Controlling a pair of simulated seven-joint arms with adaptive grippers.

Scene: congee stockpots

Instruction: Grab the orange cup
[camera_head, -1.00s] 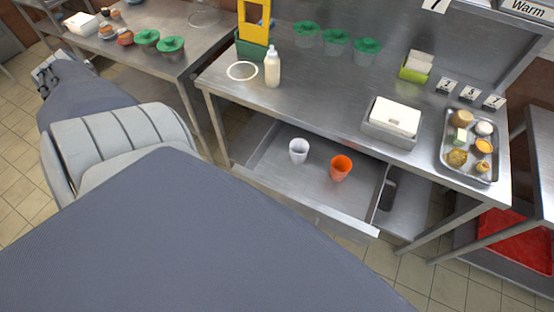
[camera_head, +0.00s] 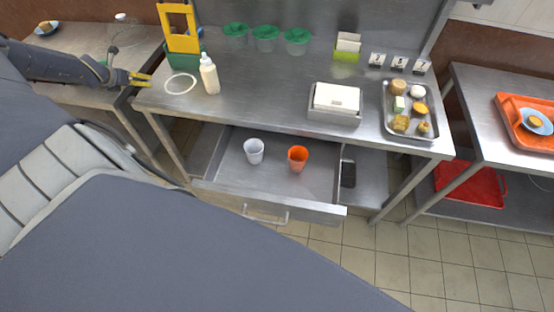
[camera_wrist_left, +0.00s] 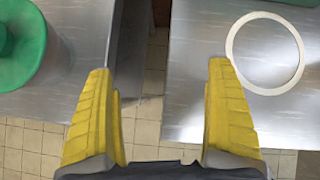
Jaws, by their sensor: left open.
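The orange cup (camera_head: 298,160) stands upright in the open drawer (camera_head: 225,185) under the middle table, in the head view. A white cup (camera_head: 253,151) stands to its left in the same drawer. My left gripper (camera_head: 147,79) has yellow fingers and is at the left end of the middle table, well to the left of and away from the cups. In the left wrist view the fingers (camera_wrist_left: 160,95) are spread with nothing between them, above the gap between two tables. My right gripper is not seen.
On the middle table (camera_head: 260,90) are a white ring (camera_head: 181,84), a squeeze bottle (camera_head: 209,74), green-lidded containers (camera_head: 265,38), a box of white sheets (camera_head: 336,102) and a food tray (camera_head: 410,130). A dark object (camera_head: 348,174) lies right of the drawer. The drawer is open above.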

